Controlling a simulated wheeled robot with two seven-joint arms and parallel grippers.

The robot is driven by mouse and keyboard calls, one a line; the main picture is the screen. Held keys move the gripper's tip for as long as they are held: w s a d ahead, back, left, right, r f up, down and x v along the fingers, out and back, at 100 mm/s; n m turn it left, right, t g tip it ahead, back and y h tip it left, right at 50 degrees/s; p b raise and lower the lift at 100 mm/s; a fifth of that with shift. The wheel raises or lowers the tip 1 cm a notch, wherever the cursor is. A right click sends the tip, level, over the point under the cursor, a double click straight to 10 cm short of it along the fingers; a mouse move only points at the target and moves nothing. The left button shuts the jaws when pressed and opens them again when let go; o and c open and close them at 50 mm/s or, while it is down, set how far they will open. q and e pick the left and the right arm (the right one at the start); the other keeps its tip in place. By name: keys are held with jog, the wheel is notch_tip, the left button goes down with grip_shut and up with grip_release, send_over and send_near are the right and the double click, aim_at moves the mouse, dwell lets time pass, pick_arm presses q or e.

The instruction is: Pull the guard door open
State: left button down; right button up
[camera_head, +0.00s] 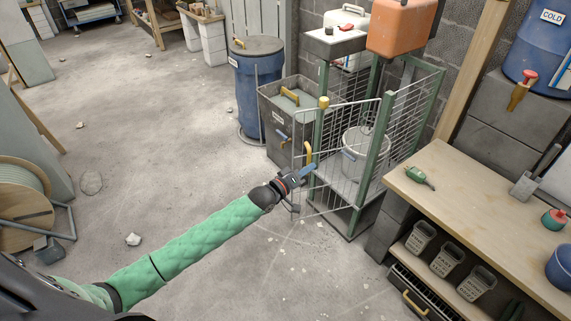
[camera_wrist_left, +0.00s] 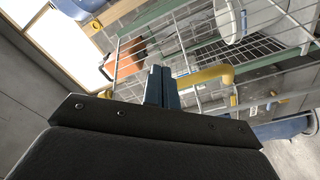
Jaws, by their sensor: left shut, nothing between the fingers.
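The guard door (camera_head: 335,185) is a white wire mesh panel at the front of a green-framed cage. Its free left edge stands out past the cage's front post, so it looks partly open. A yellow bar handle (camera_head: 308,153) sits near that edge and also shows in the left wrist view (camera_wrist_left: 208,75). My left gripper (camera_head: 308,169) is shut and empty, its blue fingertips just below the handle in the head view. In the left wrist view the shut fingers (camera_wrist_left: 163,84) are left of the handle, by the mesh; contact cannot be told. My right gripper is not in view.
A white bucket (camera_head: 356,152) stands inside the cage. A grey bin (camera_head: 284,137) and a blue drum (camera_head: 258,90) stand to its left. A wooden workbench (camera_head: 470,190) is close on the right. The floor (camera_head: 190,150) left of the door is mostly clear, with scattered rubble.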

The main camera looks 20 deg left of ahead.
pick_arm(q)
jog(key=a+f+n+g+b, duration=0.15)
jog(key=a+n, duration=0.25)
jog(key=a, duration=0.5)
jog(key=a+f+n+b, duration=0.2)
jog(key=a+n+b, duration=0.1)
jog(key=a, duration=0.6)
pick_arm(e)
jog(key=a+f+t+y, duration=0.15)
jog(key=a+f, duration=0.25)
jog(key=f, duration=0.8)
pick_arm(q)
jog(key=x, duration=1)
jog(key=shift+h, duration=0.3)
jog(key=s+d+p, duration=0.2)
jog(key=s+d, duration=0.1)
jog(key=shift+s, duration=0.1)
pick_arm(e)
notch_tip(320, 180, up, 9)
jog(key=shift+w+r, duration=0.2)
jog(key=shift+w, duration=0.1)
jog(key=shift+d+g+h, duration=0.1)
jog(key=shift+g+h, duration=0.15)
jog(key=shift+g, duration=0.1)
